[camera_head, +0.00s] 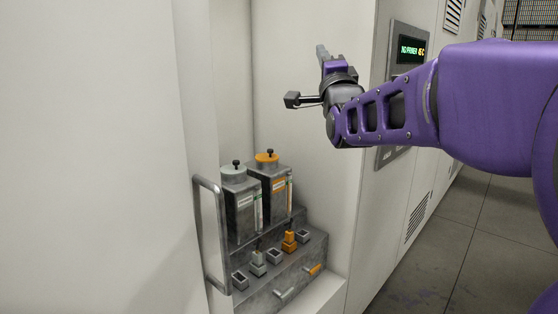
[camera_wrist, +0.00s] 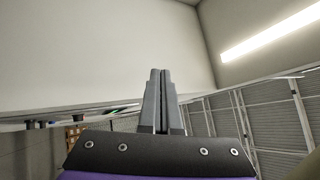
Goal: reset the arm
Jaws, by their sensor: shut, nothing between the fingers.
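My purple arm reaches in from the right in the head view. My gripper (camera_head: 321,50) is at its end, pointing up, in front of the pale cabinet wall and above the recess with the canisters. In the wrist view my gripper (camera_wrist: 161,73) shows two grey fingers pressed together, with nothing between them. Beyond the fingers there is a pale wall or ceiling surface.
A recess below holds a grey-topped canister (camera_head: 239,205) and an orange-topped canister (camera_head: 272,190) on a stepped metal unit (camera_head: 290,270). A metal handle (camera_head: 215,235) stands at its left. A panel with a lit display (camera_head: 411,50) is behind my arm. Floor (camera_head: 450,240) is clear at right.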

